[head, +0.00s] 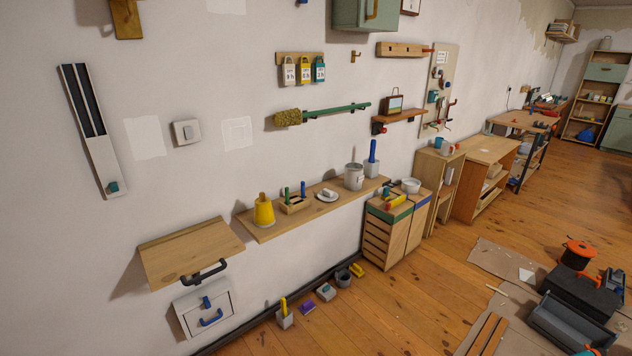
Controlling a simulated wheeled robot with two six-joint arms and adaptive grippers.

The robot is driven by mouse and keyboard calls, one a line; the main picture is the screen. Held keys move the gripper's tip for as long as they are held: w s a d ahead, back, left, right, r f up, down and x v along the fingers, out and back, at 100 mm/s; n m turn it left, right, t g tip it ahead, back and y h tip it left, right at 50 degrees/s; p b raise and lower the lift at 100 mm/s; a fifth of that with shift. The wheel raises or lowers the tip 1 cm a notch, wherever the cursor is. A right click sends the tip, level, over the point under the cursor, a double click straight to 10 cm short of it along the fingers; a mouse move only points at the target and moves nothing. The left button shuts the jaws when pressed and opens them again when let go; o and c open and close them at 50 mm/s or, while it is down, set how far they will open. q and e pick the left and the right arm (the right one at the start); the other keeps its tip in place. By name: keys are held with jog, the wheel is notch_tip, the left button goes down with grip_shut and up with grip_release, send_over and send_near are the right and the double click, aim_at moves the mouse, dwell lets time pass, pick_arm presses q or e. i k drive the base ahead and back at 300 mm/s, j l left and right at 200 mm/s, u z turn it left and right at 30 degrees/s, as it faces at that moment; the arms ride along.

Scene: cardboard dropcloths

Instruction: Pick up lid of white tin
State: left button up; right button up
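A pale grey-white tin (354,178) stands upright toward the right end of the wooden wall shelf (275,229). Its top shows a darker round area and a thin wire-like handle; I cannot tell whether a lid is on it. A small white round disc (327,197) with a pale lump on top lies on the shelf left of the tin, apart from it. It could be a lid or a dish; it is too small to tell. Neither of my grippers is in view.
Left of the disc are a wooden holder (295,206) with upright handles and a yellow container (263,212). A blue-handled tool (372,158) stands right of the tin. A cabinet (390,232) with a white bowl (411,186) stands at the shelf's right end.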

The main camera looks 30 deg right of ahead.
aim_at(326, 195)
jog(key=i+l+z, duration=0.2)
jog(key=i+z, duration=0.25)
jog(key=i+l+z, duration=0.1)
jog(key=i+z, duration=0.8)
jog(key=k+j, duration=0.05)
jog(key=k, duration=0.05)
